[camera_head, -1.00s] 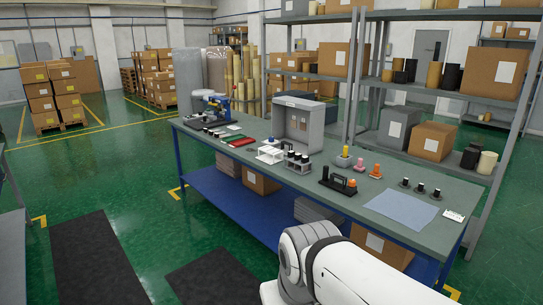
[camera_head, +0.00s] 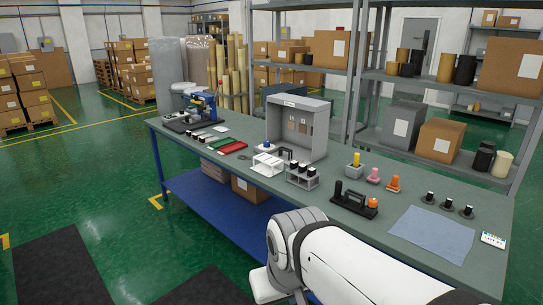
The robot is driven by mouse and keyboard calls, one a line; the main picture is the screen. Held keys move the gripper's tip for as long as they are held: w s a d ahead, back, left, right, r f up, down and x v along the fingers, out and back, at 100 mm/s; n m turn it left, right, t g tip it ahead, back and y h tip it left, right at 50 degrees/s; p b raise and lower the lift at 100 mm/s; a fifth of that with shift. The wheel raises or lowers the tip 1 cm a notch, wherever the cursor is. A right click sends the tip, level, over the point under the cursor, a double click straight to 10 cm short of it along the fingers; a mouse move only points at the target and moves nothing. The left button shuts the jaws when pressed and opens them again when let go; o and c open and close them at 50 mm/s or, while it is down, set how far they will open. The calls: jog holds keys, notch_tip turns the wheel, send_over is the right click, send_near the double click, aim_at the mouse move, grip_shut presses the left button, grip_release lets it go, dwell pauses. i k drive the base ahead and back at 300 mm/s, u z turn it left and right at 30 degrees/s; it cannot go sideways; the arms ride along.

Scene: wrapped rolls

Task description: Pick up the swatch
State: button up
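Several flat pieces could be the swatch, and I cannot tell which one is meant. A flat pale blue sheet (camera_head: 432,233) lies on the bench's right part. A green piece (camera_head: 217,142) and a red piece (camera_head: 231,148) lie left of the booth. My white arm comes in at the bottom right, in front of the bench. My gripper is not in view.
The grey-green workbench (camera_head: 345,221) carries a microscope-like device (camera_head: 199,107), a white rack (camera_head: 267,165), a grey rack with black-capped bottles (camera_head: 302,176), a black holder (camera_head: 354,203), coloured stoppers (camera_head: 373,175) and black stamps (camera_head: 447,205). Shelves with boxes stand behind. Green floor is open at left.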

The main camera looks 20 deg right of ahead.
aim_at(311, 171)
jog(key=i, duration=1.35)
jog(key=z, duration=1.1)
